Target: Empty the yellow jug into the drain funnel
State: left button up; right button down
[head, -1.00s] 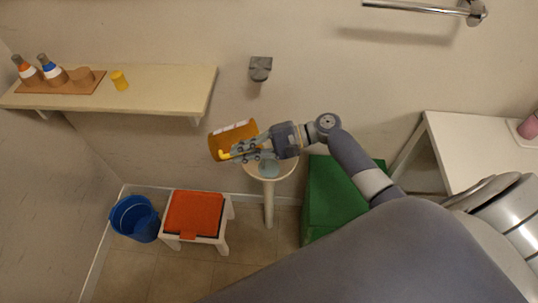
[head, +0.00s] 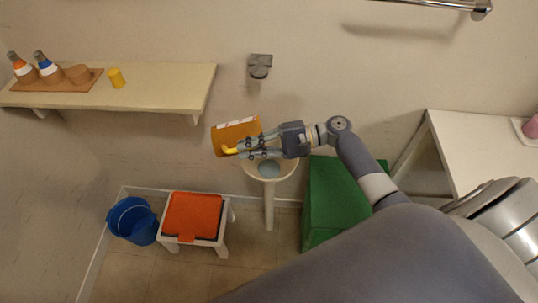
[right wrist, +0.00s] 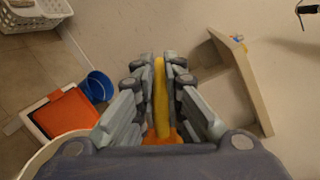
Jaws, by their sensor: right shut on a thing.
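The jug (head: 236,133) has an orange-yellow body with white marks along its upper edge and a yellow handle. My right gripper (head: 240,152) is shut on the handle, which shows between the fingers in the right wrist view (right wrist: 161,95). The jug is in the air, up and left of the drain funnel in the head view; its exact tilt and contents cannot be told. The drain funnel (head: 250,166) is a white round top on a pedestal with a blue-grey middle, partly covered by my gripper. My left gripper is not in view.
A wall shelf (head: 165,88) at left holds a yellow cup (head: 117,78) and a brown tray with bottles. Below are a blue bucket (head: 133,222) and a white stool with an orange top (head: 192,216). A green box (head: 330,200) stands right of the funnel.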

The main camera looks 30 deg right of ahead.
jog(key=shift+s+d+r+y+b, duration=0.1)
jog(key=shift+d+r+y+b, duration=0.2)
jog(key=shift+y+b, duration=0.3)
jog(key=shift+d, duration=0.1)
dwell(0.7)
